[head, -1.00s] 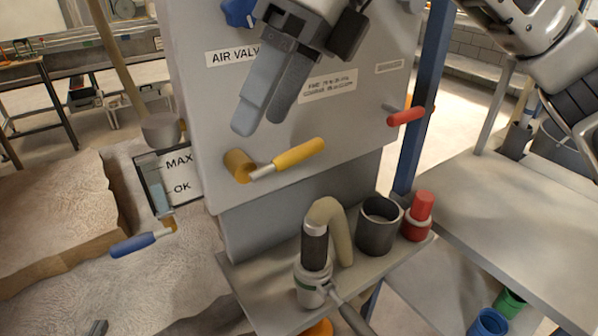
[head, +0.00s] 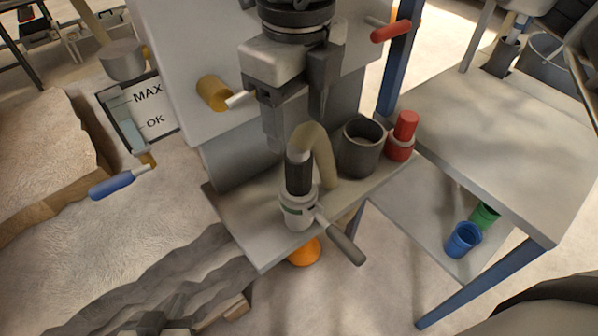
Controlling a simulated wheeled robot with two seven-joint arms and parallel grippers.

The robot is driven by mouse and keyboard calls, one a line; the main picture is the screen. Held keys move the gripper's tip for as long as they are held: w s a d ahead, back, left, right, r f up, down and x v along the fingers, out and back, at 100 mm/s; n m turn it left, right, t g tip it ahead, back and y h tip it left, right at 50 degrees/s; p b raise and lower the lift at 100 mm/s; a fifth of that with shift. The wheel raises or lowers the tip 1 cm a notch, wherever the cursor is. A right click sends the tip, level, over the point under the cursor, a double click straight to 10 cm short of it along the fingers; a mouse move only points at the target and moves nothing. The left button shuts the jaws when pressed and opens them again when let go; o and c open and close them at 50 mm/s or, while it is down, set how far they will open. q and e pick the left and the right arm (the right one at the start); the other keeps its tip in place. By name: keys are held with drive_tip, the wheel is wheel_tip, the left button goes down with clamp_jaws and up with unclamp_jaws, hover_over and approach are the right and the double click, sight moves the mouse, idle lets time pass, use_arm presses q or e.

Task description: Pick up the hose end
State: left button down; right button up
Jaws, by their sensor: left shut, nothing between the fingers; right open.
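The hose end is a black cuff (head: 299,174) standing upright on a grey fitting with a green band (head: 298,211). The beige hose (head: 325,160) arches from its top and drops behind it to the shelf. My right gripper (head: 297,130) points down just above and behind the hose arch. Its fingers are apart and nothing shows between them; whether they touch the hose I cannot tell. My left gripper (head: 150,325) shows only as a dark part at the bottom edge, shut and empty, far from the hose.
A dark cup (head: 361,150) and a red knob (head: 402,135) stand right of the hose on the shelf (head: 245,225). A lever (head: 342,242) sticks out from the fitting. The panel (head: 170,60) rises behind. A blue-handled lever (head: 112,185) is at left; a bare table (head: 500,150) at right.

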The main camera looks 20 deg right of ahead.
sight(298, 145)
drive_tip(key=shift+s+f+p, duration=0.1)
drive_tip(key=shift+f+p, duration=0.5)
drive_tip(key=shift+f, duration=3.15)
drive_tip(key=shift+c, duration=0.3)
drive_tip(key=c, duration=1.2)
drive_tip(key=shift+r, duration=0.1)
